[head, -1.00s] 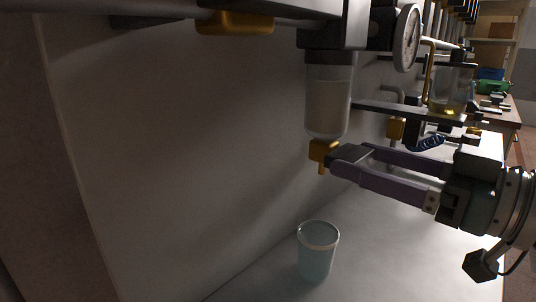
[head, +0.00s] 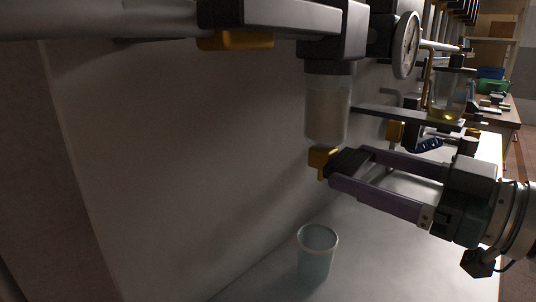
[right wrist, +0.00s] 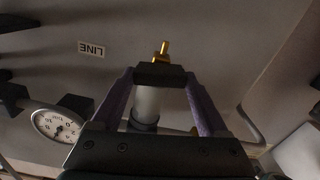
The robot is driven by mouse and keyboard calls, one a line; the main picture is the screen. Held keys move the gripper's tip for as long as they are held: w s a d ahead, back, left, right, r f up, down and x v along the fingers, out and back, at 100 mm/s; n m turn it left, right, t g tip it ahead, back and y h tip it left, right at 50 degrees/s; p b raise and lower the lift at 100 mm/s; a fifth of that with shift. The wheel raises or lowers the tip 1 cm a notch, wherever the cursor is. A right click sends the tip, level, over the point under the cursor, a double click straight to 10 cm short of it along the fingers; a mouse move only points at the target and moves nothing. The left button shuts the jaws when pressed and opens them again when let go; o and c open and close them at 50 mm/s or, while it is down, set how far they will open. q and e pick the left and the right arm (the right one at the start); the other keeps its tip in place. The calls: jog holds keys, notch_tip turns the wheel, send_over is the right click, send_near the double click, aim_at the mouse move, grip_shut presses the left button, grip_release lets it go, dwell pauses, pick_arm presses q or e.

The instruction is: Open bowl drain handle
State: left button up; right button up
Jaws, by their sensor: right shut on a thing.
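The clear bowl (head: 328,108) hangs under a dark housing (head: 335,35) in the head view. Its small yellow drain handle (head: 320,158) sits at the bottom. My right gripper (head: 349,162) comes in from the right, with its dark fingertips together at the handle. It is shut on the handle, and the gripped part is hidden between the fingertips. In the right wrist view, yellow metal (right wrist: 162,52) shows just beyond the closed fingertips (right wrist: 160,75), and the bowl (right wrist: 147,102) shows between the purple fingers. My left gripper is not in view.
A pale blue cup (head: 317,255) stands on the bench below the drain. A round gauge (head: 406,45) and a glass vessel (head: 449,95) are to the right. A grey pipe (head: 160,18) with a yellow part (head: 236,40) runs along the top left.

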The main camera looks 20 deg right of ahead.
jog(key=n+p, duration=0.2)
jog(key=n, duration=0.1)
jog(key=shift+r+n, duration=0.15)
jog(key=shift+n, duration=0.15)
jog(key=n+p, duration=0.1)
jog(key=n, duration=0.3)
jog(key=shift+n, duration=0.3)
jog(key=n+p, duration=0.1)
jog(key=n, duration=0.2)
jog(key=shift+a+n, duration=0.1)
jog(key=shift+n, duration=0.2)
jog(key=shift+f+n, duration=0.2)
jog(key=shift+n, duration=2)
jog(key=o, duration=1.2)
jog(key=shift+o, duration=0.2)
jog(key=shift+s, duration=0.1)
